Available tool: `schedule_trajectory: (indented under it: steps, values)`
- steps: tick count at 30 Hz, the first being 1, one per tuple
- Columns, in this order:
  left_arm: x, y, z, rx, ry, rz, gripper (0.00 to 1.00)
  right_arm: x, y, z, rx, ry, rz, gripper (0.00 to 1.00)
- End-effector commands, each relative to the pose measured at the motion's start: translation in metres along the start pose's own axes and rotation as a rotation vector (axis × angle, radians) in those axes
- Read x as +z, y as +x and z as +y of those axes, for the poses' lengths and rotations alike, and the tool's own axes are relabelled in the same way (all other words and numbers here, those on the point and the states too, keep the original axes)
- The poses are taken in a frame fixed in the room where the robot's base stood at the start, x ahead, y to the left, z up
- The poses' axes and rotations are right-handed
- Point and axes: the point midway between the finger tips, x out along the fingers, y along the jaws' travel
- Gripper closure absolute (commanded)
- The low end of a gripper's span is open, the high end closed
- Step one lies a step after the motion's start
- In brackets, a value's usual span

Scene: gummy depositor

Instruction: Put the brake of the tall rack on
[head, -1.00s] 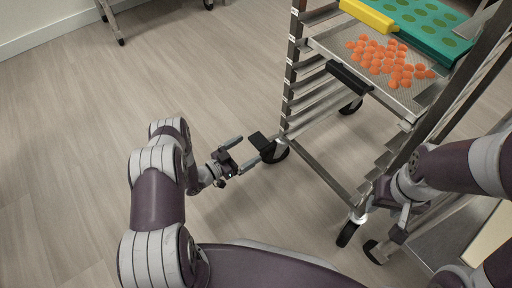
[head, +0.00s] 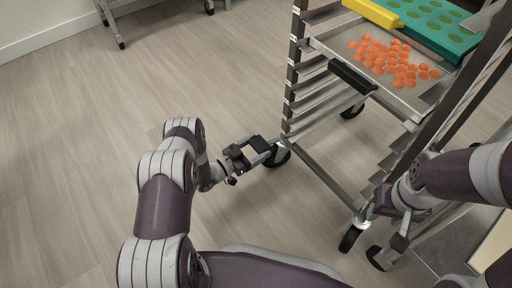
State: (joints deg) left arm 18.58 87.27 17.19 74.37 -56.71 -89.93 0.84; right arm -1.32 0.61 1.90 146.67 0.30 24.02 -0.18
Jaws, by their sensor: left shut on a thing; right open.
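The tall rack (head: 326,178) is a metal frame on black casters, standing right of centre. Its near left caster (head: 279,155) has a black brake pedal (head: 259,143) sticking out to the left. My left gripper (head: 256,153) is shut on this pedal, with its fingers at the pedal's sides. Whether the pedal is up or down is hard to tell. My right gripper (head: 402,228) is open by the rack's near right post, above the casters there; its fingers are partly hidden and small.
The rack holds a tray (head: 340,42) of orange gummies, a black handle bar (head: 352,75), a teal mould (head: 448,40) and a yellow bar (head: 371,13). Another wheeled frame (head: 112,25) stands at the far left. The floor to the left is clear.

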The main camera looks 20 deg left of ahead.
Motion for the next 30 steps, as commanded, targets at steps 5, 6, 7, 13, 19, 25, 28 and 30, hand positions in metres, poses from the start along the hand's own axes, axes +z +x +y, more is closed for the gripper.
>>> schedule_trajectory:
  steps: [5, 6, 7, 13, 19, 25, 28, 30]
  values:
    - [0.033, -0.005, 0.001, -0.003, -0.003, -0.015, 0.76, 0.003, 0.020, 0.000, 0.000, 0.000, 0.000, 0.54]
    - [0.039, -0.005, 0.001, -0.003, -0.003, -0.016, 0.76, 0.003, 0.024, 0.000, 0.000, 0.000, 0.000, 0.54]
    - [0.042, -0.005, 0.001, -0.003, -0.004, -0.016, 0.76, 0.003, 0.026, 0.000, 0.000, 0.000, -0.001, 0.54]
    - [0.043, -0.004, 0.001, -0.003, -0.004, -0.015, 0.76, 0.003, 0.026, 0.000, 0.000, 0.000, 0.000, 0.54]
    - [0.041, -0.003, 0.001, -0.002, -0.002, -0.013, 0.05, 0.003, 0.025, 0.000, 0.000, 0.000, 0.000, 0.54]
    - [0.041, -0.004, 0.001, -0.003, -0.002, -0.011, 0.00, 0.003, 0.025, 0.000, 0.000, 0.000, 0.000, 0.54]
    - [0.040, -0.006, 0.001, -0.003, -0.003, -0.011, 0.00, 0.003, 0.023, 0.000, 0.000, 0.000, 0.000, 0.54]
    - [0.038, -0.014, 0.000, -0.006, -0.003, -0.012, 0.00, 0.002, 0.018, 0.000, 0.000, 0.000, 0.000, 0.54]
